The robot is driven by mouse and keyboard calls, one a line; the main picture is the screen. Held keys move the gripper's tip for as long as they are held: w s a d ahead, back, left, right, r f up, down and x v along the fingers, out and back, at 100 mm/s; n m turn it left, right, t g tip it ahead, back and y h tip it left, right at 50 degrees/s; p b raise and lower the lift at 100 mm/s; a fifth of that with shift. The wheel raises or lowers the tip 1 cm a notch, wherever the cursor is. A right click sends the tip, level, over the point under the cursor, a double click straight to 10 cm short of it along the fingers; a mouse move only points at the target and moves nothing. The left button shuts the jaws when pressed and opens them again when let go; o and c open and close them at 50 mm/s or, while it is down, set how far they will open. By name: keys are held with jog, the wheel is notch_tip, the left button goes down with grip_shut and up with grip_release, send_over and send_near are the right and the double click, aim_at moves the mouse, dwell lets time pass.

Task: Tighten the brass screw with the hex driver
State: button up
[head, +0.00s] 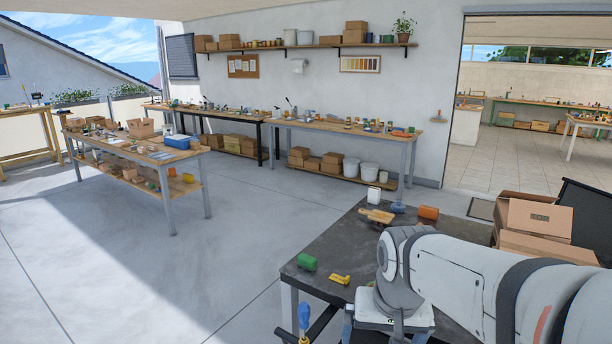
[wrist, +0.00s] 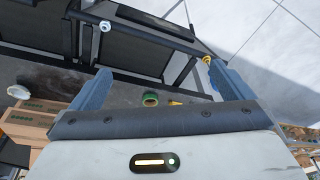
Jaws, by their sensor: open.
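My gripper (head: 384,335) hangs at the near edge of the dark table, pointing down, its fingertips cut off by the frame. In the wrist view its two blue-grey fingers (wrist: 160,72) stand wide apart with nothing between them. A blue-handled tool (head: 304,316) stands upright left of my gripper, beside a black bar; it may be the hex driver, but its tip is out of frame. A small yellow round end (wrist: 206,60) shows near the right finger in the wrist view. I cannot make out the brass screw in either view.
The dark table (head: 335,245) holds a green cylinder (head: 307,262), a yellow piece (head: 340,279), a wooden board (head: 377,216) and an orange block (head: 428,212). Cardboard boxes (head: 535,225) stand at right. Open floor (head: 235,235) lies left, with workbenches beyond.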

jog(key=s+d+f+n, duration=0.1)
jog(key=s+d, duration=0.1)
jog(key=s, duration=0.6)
jog(key=shift+f+t, duration=0.2)
jog(key=shift+t, duration=0.2)
dwell(0.3)
